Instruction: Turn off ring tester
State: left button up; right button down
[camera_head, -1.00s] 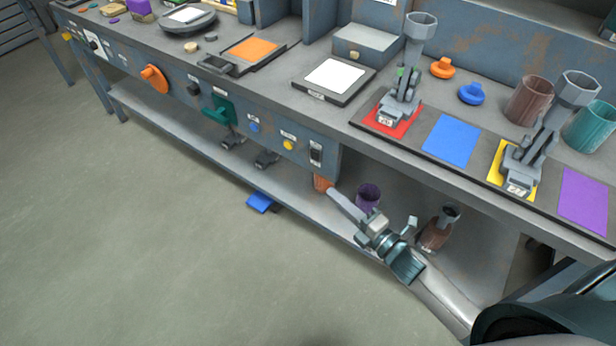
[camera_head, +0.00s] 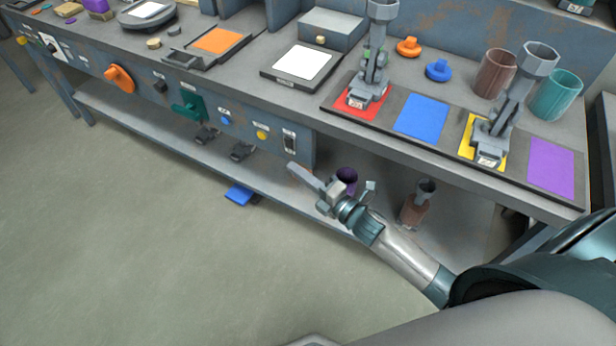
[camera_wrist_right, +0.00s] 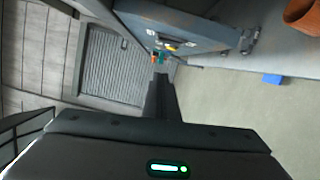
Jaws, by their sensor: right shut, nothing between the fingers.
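The bench front panel carries an orange rotary knob (camera_head: 119,79), a teal lever handle (camera_head: 188,107), a blue button (camera_head: 225,120), a yellow button (camera_head: 262,134) and a rocker switch (camera_head: 290,142). Their small labels are unreadable, so I cannot tell which control is the ring tester's. My right gripper (camera_head: 293,169) is shut and empty. Its tip appears just below the rocker switch in the head view, apparently in front of the panel; contact cannot be told. In the right wrist view its dark fingers (camera_wrist_right: 161,85) point toward the panel's length. My left gripper is out of view.
Red, blue, yellow and purple mats line the right benchtop, with grey clamp-like stands on the red (camera_head: 371,75) and yellow ones. The lower shelf holds a purple cup (camera_head: 346,177) and a brown container (camera_head: 412,212). A blue block (camera_head: 240,194) lies low near the shelf's edge. Floor in front is clear.

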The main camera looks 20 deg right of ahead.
aim_at(289, 144)
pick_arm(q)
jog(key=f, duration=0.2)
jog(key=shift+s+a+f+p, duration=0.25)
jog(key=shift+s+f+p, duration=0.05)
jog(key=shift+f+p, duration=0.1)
pick_arm(e)
jog(key=w, duration=0.2)
jog(key=w+d, duration=0.1)
jog(key=w, duration=0.3)
jog(key=shift+w+d+r, duration=0.15)
jog(key=shift+d+r, duration=0.05)
jog(key=shift+r, duration=0.1)
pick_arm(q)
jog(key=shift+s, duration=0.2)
pick_arm(e)
jog(key=shift+w+d+r, duration=0.1)
jog(key=shift+w+d, duration=0.05)
jog(key=shift+d, duration=0.1)
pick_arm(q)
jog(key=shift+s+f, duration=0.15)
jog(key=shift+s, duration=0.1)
